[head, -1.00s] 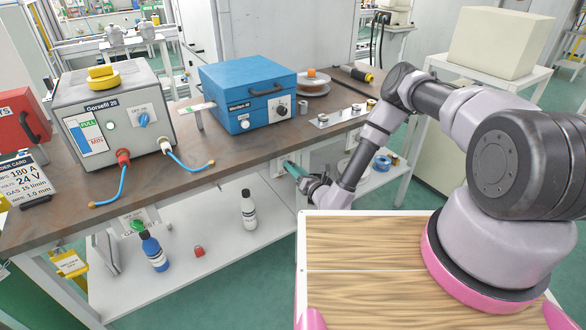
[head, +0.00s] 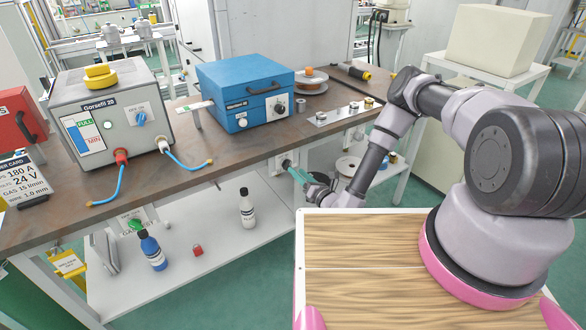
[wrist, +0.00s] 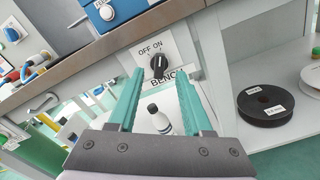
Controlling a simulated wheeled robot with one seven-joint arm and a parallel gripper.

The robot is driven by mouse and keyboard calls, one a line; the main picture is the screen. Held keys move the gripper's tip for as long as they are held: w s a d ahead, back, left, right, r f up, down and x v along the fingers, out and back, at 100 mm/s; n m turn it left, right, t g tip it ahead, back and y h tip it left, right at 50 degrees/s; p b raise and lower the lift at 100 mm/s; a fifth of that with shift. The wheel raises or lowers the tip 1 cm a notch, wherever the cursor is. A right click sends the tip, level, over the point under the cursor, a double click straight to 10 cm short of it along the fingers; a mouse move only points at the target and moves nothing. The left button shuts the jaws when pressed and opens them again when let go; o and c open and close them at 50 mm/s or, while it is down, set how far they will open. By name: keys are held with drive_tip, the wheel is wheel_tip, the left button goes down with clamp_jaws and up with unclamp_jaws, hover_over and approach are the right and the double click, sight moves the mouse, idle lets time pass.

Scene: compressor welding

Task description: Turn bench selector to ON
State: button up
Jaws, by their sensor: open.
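The bench selector (wrist: 159,62) is a black rotary knob on a pale plate under the bench edge. The plate has OFF at upper left, ON beside it to the right, and a partly hidden BENCH label below. I cannot tell clearly which word the knob's mark faces. My gripper (wrist: 161,78) has two green fingers, open and empty, one to each side below the knob in the wrist view, apart from it as far as I can see. In the head view my gripper (head: 290,168) points at the selector plate (head: 279,165) under the bench front.
The bench (head: 240,146) overhangs the selector. A blue machine (head: 245,95) and a grey gas unit (head: 112,115) stand on it. A white bottle (head: 247,208) stands on the lower shelf. A black spool (wrist: 265,105) lies right of the gripper.

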drive_tip(key=v, duration=0.6)
drive_tip(key=shift+w, duration=0.1)
idle(0.4)
drive_tip(key=w+a+r+n+g+y, duration=0.25)
drive_tip(key=r+n+y, duration=0.3)
drive_tip(key=r, duration=0.55)
drive_tip(key=s+r+n+g+y, duration=0.1)
drive_tip(key=s+r+n+g, duration=0.2)
drive_tip(key=r+n+g, duration=0.65)
drive_tip(key=s+r+n+g+y, duration=0.1)
drive_tip(key=s+r+n+g, duration=0.2)
drive_tip(key=r+n+g, duration=0.7)
drive_tip(key=s+d+r+n+t+h, duration=0.3)
drive_tip(key=s+d+r+t+h, duration=0.4)
drive_tip(key=d+r, duration=0.4)
drive_tip(key=s+d+r+n+t+h, duration=0.3)
drive_tip(key=s+d+r+t+h, duration=0.4)
drive_tip(key=d+r, duration=0.4)
wheel_tip(320, 180, up, 2)
drive_tip(key=shift+s+d+r+h, duration=0.2)
drive_tip(key=shift+d+h, duration=0.2)
drive_tip(key=shift+h, duration=0.35)
